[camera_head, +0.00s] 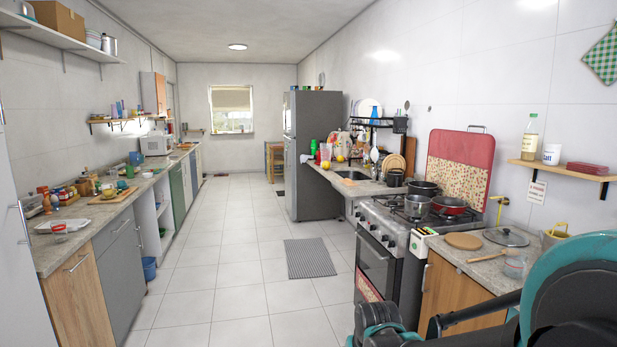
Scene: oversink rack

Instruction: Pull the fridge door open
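A tall grey fridge (318,153) stands on the right side of the aisle, far from me. Its side faces me. Its front (289,160) faces left into the aisle and shows only as a narrow, steeply angled strip. The door looks closed, and its handle is too small to make out. Black and teal parts of my arm show at the lower right, in front of the near counter and well away from the fridge. My gripper's fingers do not show, so whether it is open or shut is not visible.
A white panel (22,275) with a metal handle stands at the near left edge. A stove (395,240) with pots and a wooden counter (455,290) line the right; cluttered counters line the left.

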